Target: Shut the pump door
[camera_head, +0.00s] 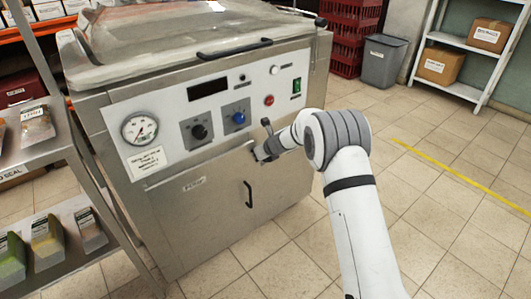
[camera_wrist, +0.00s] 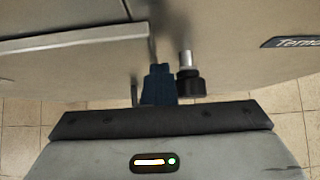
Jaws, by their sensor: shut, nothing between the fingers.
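The pump door (camera_head: 200,215) is the steel panel low on the front of a packing machine, with a small label and a black bar handle (camera_head: 248,194) near its right side. Its top edge shows as a line; I cannot tell whether it sits flush. My gripper (camera_head: 263,153) is shut and empty, at the door's upper right corner, close to the steel. In the wrist view my gripper's dark fingers (camera_wrist: 158,85) point at the steel front, beside a black-ended metal stub (camera_wrist: 188,82). Whether they touch it is unclear.
Above the door is a control panel with a gauge (camera_head: 139,128), a black knob (camera_head: 199,131) and a blue knob (camera_head: 239,118). A metal shelf (camera_head: 40,150) with packets stands close at the left. A grey bin (camera_head: 383,62) stands behind; the tiled floor at right is clear.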

